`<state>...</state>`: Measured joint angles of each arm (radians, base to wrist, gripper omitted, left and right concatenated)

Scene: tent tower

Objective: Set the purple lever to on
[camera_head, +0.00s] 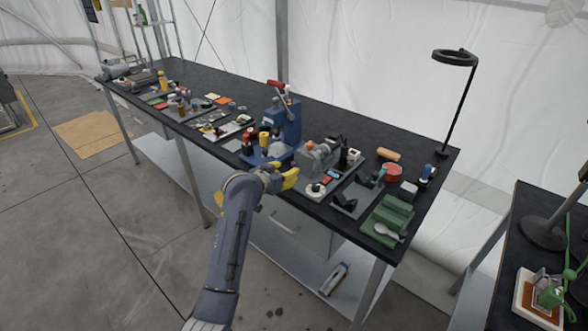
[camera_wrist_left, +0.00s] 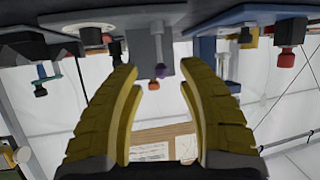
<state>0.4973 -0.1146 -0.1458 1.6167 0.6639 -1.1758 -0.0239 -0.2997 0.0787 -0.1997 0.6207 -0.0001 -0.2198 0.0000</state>
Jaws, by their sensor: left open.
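The purple lever shows in the left wrist view as a small purple knob (camera_wrist_left: 161,70) beside a pale rod on a grey box (camera_wrist_left: 138,58). That view hangs upside down. My left gripper (camera_head: 284,178) is at the bench's front edge, just in front of this machine. In the left wrist view its yellow fingers (camera_wrist_left: 157,78) are open and empty, with the knob seen between their tips. I cannot tell how far beyond them it is.
A blue press (camera_head: 285,122) with a red handle stands left of the grey machine. Several small parts crowd the left half. Open floor lies in front.

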